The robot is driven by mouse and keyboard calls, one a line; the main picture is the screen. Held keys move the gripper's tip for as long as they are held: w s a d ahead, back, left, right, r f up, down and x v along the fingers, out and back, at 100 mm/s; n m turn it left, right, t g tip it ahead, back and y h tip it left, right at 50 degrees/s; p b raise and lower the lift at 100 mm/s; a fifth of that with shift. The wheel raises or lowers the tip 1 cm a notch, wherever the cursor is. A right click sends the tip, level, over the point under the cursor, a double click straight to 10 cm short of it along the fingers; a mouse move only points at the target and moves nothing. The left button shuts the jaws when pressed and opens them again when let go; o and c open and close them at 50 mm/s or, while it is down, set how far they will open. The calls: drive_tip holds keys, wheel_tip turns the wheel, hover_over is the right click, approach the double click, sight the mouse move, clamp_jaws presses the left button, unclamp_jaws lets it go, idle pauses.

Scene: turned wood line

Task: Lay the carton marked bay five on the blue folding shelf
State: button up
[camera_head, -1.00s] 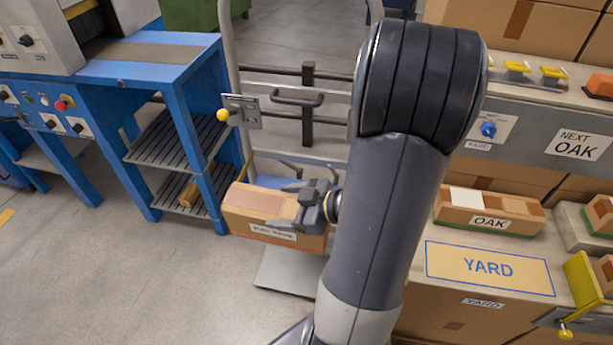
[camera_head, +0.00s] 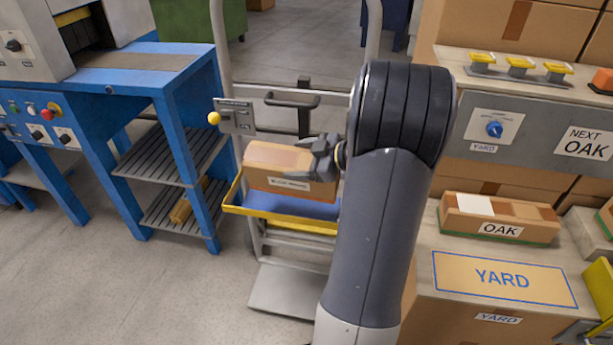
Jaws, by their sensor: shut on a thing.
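A brown carton (camera_head: 270,158) with a white label (camera_head: 289,184) is in my gripper (camera_head: 322,160). The label's print is too small to read surely, so I cannot tell whether it says bay five. My gripper is shut on the carton's right end. The blue folding shelf (camera_head: 275,207), with a yellow rim, sticks out from the grey upright trolley frame. The carton is over the shelf, its blue surface showing in front. I cannot tell whether the carton touches it. My arm hides the shelf's right end.
A blue machine bench (camera_head: 150,75) with slatted lower shelves stands close on the left. On the right are a carton marked OAK (camera_head: 500,215), a YARD panel (camera_head: 505,278) and a grey control panel (camera_head: 545,125). The floor at front left is clear.

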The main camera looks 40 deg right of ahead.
drive_tip(key=w+d+f+b, duration=0.1)
drive_tip(key=f+b, duration=0.2)
drive_tip(key=b, duration=0.1)
drive_tip(key=w+d+f+b, duration=0.1)
drive_tip(key=f+b, duration=0.3)
drive_tip(key=d+f+b, duration=0.1)
drive_tip(key=f+b, duration=0.2)
drive_tip(key=b, duration=0.1)
drive_tip(key=shift+w+f, duration=0.35)
drive_tip(key=shift+w, duration=0.05)
drive_tip(key=shift+w+d+r+m+p, duration=0.4)
drive_tip(key=shift+w+d+r+p, duration=0.15)
drive_tip(key=shift+p, duration=0.35)
drive_tip(key=shift+w+d+f+m+g+y+b, duration=0.3)
drive_tip(key=shift+w+d+f+m+g+y, duration=0.5)
drive_tip(key=shift+d+f, duration=0.25)
drive_tip(key=o, duration=1.9)
